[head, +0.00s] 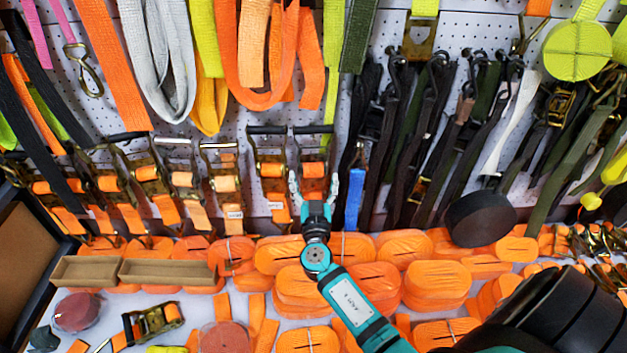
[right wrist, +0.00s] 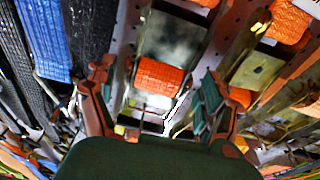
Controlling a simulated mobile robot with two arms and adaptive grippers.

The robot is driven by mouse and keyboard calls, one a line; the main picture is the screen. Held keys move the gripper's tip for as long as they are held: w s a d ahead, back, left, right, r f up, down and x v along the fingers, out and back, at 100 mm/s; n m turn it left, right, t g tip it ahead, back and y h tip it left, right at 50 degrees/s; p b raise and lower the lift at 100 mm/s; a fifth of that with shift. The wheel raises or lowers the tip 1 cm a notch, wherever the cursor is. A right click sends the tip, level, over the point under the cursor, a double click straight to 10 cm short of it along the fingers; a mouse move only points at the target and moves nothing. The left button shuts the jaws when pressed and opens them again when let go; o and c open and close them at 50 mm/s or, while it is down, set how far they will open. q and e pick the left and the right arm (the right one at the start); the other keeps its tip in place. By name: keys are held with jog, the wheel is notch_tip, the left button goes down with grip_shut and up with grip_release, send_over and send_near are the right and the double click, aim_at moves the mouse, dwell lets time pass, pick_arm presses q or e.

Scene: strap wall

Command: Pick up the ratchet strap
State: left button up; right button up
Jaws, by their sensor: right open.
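A ratchet strap (head: 313,168) with a metal ratchet, a dark handle and an orange webbing roll hangs on the pegboard, at the right end of a row of similar ones. My right gripper (head: 314,182) is open in front of its lower part, one finger at each side. In the right wrist view the fingers (right wrist: 157,88) stand apart, with the ratchet's orange roll (right wrist: 158,76) and metal frame showing between them. I cannot tell whether the fingers touch it. Its lower end is hidden behind the gripper in the head view. My left gripper is not in view.
Another ratchet strap (head: 271,168) hangs close on the left. A blue strap (head: 355,198) and dark straps (head: 405,150) hang on the right. Orange strap bundles (head: 435,285) fill the shelf below, with cardboard trays (head: 168,271) at left. Loops of webbing (head: 252,60) hang above.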

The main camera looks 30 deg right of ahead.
aim_at(314, 177)
jog(key=x, duration=0.3)
jog(key=shift+w, duration=0.15)
jog(key=shift+c, duration=0.2)
jog(key=c, duration=1.3)
jog(key=shift+d+r, duration=0.1)
jog(key=shift+c, duration=0.6)
jog(key=shift+r, duration=0.1)
